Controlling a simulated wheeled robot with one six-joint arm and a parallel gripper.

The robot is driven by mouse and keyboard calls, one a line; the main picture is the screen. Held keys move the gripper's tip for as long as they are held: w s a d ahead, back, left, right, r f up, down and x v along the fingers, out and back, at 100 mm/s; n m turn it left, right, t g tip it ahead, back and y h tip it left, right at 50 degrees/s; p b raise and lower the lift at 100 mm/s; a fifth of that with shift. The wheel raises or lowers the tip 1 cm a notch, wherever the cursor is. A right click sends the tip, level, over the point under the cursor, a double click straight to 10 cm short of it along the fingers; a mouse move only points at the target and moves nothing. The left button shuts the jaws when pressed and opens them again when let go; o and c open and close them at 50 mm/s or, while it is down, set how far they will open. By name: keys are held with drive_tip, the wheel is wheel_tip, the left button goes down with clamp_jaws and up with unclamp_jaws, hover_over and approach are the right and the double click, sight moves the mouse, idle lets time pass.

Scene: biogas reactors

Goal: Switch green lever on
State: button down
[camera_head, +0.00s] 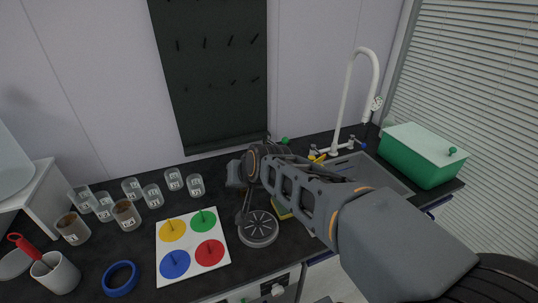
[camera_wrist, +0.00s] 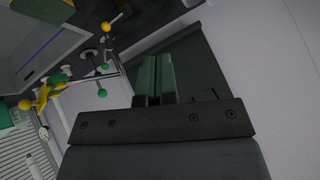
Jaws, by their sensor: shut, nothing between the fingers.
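In the wrist view a metal fitting with thin rods carries a round green knob (camera_wrist: 102,93) at the end of one rod, left of my gripper (camera_wrist: 157,66). A smaller green piece (camera_wrist: 104,67) sits just above it. In the head view a small green knob (camera_head: 285,140) shows just behind my gripper, below the dark pegboard; the rest of that fitting is hidden by my arm. My gripper is shut and empty, apart from the green knob in the wrist view. I cannot tell which way the lever is set.
A yellow knob (camera_wrist: 107,28) is on the same fitting. A white faucet (camera_head: 350,100) stands at the sink, with a green box (camera_head: 420,165) to its right. Glass jars (camera_head: 152,196), a white board with coloured discs (camera_head: 164,237) and a cup (camera_head: 58,275) occupy the counter's left.

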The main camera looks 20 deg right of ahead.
drive_tip(key=w+d+r+m+t+h, duration=0.1)
drive_tip(key=w+r+m+t+h, duration=0.25)
drive_tip(key=w+m, duration=0.6)
drive_tip(key=w+r+m+t+h, duration=0.25)
drive_tip(key=w+m+t, duration=0.2)
drive_tip(key=w, duration=1.05)
drive_tip(key=w+d+f+m+g+h, duration=0.3)
drive_tip(key=f+m+h, duration=0.3)
drive_tip(key=m+h, duration=0.15)
drive_tip(key=s+f+m+g+h, duration=0.4)
drive_tip(key=f+m+g, duration=0.6)
drive_tip(key=f, duration=0.2)
drive_tip(key=shift+s+d, duration=0.25)
drive_tip(key=shift+s, duration=0.05)
drive_tip(key=shift+d+h, duration=0.1)
drive_tip(key=shift+h, duration=0.15)
drive_tip(key=p+x, duration=0.4)
drive_tip(key=x, duration=1)
drive_tip(key=shift+d, duration=0.1)
